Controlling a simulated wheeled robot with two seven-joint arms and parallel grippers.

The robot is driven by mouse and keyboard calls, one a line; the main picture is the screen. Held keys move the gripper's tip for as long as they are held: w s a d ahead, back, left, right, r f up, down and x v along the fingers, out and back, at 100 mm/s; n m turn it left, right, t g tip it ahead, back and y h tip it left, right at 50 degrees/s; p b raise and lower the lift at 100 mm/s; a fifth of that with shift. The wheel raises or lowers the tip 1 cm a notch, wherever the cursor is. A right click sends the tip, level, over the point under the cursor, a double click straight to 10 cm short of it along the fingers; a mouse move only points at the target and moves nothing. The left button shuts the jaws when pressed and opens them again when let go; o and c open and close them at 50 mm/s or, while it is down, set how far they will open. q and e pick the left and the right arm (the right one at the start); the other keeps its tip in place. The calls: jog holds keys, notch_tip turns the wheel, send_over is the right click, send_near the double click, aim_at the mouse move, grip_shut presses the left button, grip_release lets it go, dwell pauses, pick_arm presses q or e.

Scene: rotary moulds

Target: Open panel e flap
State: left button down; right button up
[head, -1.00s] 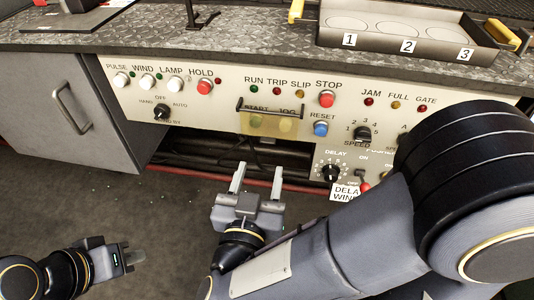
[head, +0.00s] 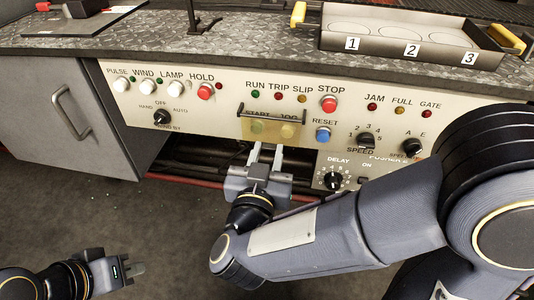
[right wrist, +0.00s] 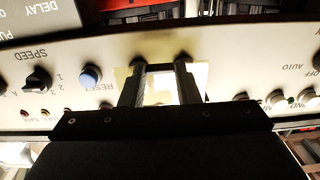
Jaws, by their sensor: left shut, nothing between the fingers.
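The flap (head: 268,129) is a see-through yellow cover over the START and JOG buttons on the cream control panel. It hangs down shut, with a dark bar handle (head: 272,111) across its upper part. My right gripper (head: 266,150) is open and empty, its two fingers pointing at the flap's lower edge. In the right wrist view the flap (right wrist: 160,90) shows between and around the fingers; I cannot tell whether they touch it. My left gripper (head: 136,268) is shut and empty, low at the left, far from the panel.
Nearby are the blue RESET button (head: 322,134), the red STOP button (head: 329,104) and the DELAY knob (head: 333,180). A dark opening with pipes lies under the panel. A numbered tray (head: 385,50) stands on the bench above. The floor at left is clear.

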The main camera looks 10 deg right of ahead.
aim_at(268, 149)
grip_shut()
jog(key=shift+r+p, duration=0.2)
jog(key=shift+p, duration=0.3)
jog(key=shift+s+a+r+g+y+p, duration=0.15)
jog(key=shift+s+r+g+y+p, duration=0.65)
jog(key=shift+p, duration=2.65)
jog(key=shift+s+a+r+g+h+p, duration=0.15)
jog(key=shift+g+p, duration=1.4)
jog(key=shift+p, duration=1.95)
jog(key=shift+s+a+r+g+y+p, duration=0.15)
jog(key=shift+s+r+g+y+p, duration=0.7)
jog(key=shift+p, duration=2.6)
jog(key=shift+w+f+g+h, duration=0.3)
jog(key=shift+w+f+h, duration=0.05)
jog(key=shift+f+h, duration=0.05)
jog(key=o, duration=0.6)
grip_release()
jog(key=shift+r, duration=0.1)
